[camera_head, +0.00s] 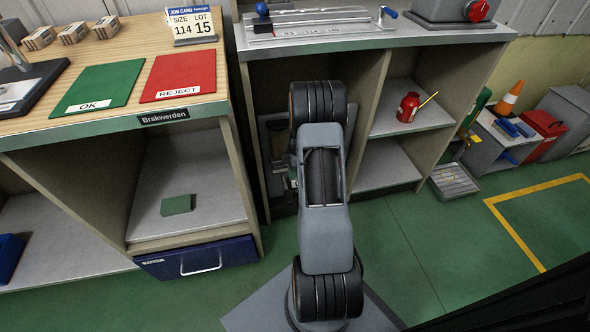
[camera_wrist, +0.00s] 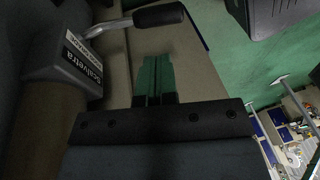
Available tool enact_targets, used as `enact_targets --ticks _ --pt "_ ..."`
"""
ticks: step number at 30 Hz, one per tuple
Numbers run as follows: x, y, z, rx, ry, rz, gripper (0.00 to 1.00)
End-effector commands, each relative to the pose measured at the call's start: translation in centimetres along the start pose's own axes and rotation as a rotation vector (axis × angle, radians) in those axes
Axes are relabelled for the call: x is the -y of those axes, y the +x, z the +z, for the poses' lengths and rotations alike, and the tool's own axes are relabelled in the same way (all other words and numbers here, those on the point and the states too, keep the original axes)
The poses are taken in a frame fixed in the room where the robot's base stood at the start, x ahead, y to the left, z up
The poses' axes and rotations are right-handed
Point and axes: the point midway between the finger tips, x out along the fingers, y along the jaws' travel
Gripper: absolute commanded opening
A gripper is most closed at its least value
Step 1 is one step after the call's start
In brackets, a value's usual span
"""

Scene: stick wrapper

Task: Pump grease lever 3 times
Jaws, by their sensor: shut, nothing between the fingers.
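The lever (camera_wrist: 158,16) shows at the top of the wrist view, a bent metal rod with a black grip. My gripper (camera_wrist: 154,62) has green fingers that lie side by side, shut and empty. In the picture, the fingertips are just below the black grip, with a small gap between them. I cannot tell the depth between them. In the head view my own arm reaches into the middle cabinet and hides the gripper and the lever.
The cabinet (camera_head: 430,36) has side walls close around my arm. A red can (camera_head: 408,106) stands on the shelf to the right. A wooden bench with a green OK mat (camera_head: 100,88) and a red REJECT mat (camera_head: 180,75) is at left.

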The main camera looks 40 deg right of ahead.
Motion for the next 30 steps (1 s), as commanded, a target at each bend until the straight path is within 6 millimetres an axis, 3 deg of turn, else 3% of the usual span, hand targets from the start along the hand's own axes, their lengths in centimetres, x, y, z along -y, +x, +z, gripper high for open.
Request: enact_targets --ticks 1,6,13,19,30 --pt "0.0 1.5 0.1 0.0 0.0 -0.004 0.0" --pt "0.0 4.6 0.1 0.0 0.001 -0.003 0.0" --pt "0.0 7.7 0.0 0.0 0.0 -0.001 0.0" --pt "0.0 8.9 0.0 0.0 0.0 -0.001 0.0" --pt "0.0 9.2 0.0 0.0 0.0 0.0 0.0"
